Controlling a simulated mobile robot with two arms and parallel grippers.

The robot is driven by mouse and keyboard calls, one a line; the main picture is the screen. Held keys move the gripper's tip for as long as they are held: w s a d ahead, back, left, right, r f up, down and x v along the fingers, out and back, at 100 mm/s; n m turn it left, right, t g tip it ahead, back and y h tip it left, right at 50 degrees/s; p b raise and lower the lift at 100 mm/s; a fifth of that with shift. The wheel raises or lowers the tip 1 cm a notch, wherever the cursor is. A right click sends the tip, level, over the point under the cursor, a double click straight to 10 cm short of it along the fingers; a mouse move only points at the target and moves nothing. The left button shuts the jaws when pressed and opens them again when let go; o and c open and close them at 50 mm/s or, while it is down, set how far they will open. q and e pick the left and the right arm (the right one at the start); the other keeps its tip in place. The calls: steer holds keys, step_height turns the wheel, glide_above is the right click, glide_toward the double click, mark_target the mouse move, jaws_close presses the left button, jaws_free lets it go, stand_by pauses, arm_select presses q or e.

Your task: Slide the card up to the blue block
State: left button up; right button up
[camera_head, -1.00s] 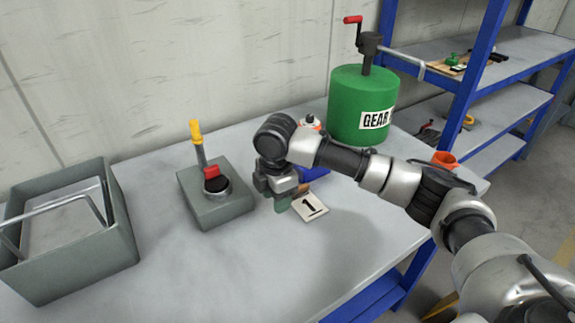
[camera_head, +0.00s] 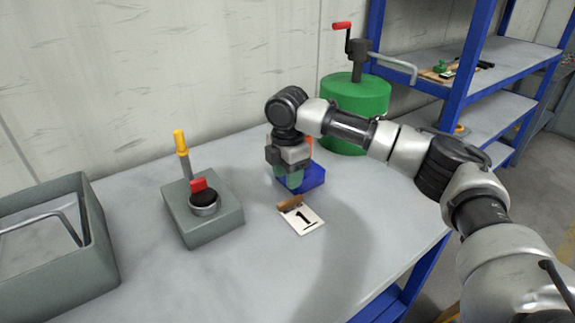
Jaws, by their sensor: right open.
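The card (camera_head: 305,220) is white with a black "1" and lies on the table, with a brown strip (camera_head: 290,202) along its far left edge. The blue block (camera_head: 315,178) sits behind the card, with a bare strip of table between them. My right gripper (camera_head: 290,182) is open and empty, pointing down just left of the blue block and behind the card. It hides the block's left part, and I cannot tell whether it touches the block. My left gripper is not in view.
A grey box with a yellow-topped lever and a red and black knob (camera_head: 204,202) stands left of the card. A grey open bin (camera_head: 95,245) is at far left. A green drum with a crank (camera_head: 362,97) stands behind my right arm. The table front is clear.

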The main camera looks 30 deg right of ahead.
mark_target(288, 202)
step_height(288, 202, down, 8)
steer(key=shift+f, duration=0.1)
steer(key=shift+c, duration=0.4)
jaws_close()
